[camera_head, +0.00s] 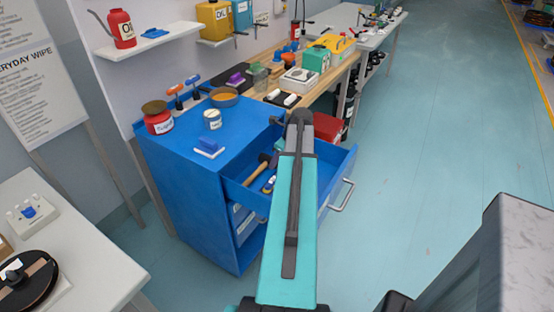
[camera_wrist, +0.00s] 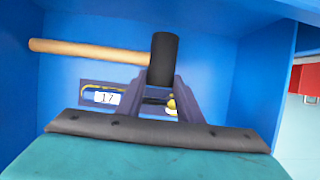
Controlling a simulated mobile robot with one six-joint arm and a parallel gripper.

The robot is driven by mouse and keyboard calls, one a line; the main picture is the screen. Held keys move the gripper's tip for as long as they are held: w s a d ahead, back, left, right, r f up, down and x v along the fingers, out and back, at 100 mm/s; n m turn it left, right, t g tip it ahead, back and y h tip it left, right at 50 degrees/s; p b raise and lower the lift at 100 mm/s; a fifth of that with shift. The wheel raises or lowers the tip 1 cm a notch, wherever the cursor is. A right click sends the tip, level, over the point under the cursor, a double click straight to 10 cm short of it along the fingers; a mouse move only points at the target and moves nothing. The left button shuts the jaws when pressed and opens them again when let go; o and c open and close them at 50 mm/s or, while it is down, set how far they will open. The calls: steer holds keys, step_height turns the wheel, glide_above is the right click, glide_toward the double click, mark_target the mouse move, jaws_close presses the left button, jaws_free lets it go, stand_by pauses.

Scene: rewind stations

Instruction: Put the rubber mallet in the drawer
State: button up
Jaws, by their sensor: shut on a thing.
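The rubber mallet (camera_wrist: 163,60) has a black head and a wooden handle that points left in the wrist view. My gripper (camera_wrist: 162,82) is shut on the head. The mallet is inside the open blue drawer (camera_head: 233,188), and its handle (camera_head: 258,167) shows left of my arm in the head view. Whether it touches the drawer floor I cannot tell.
A flat piece marked 17 (camera_wrist: 107,97) and a small yellow part (camera_wrist: 172,106) lie in the drawer below the mallet. The blue cabinet top (camera_head: 180,170) holds a red jar (camera_head: 158,122), a tin (camera_head: 212,120) and a blue-and-white block (camera_head: 209,147).

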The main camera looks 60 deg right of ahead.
steer(key=shift+f, duration=0.1)
steer(key=o, duration=1.3)
steer(key=shift+r, duration=0.2)
steer(key=shift+b+v, duration=0.6)
steer(key=shift+v, duration=5.35)
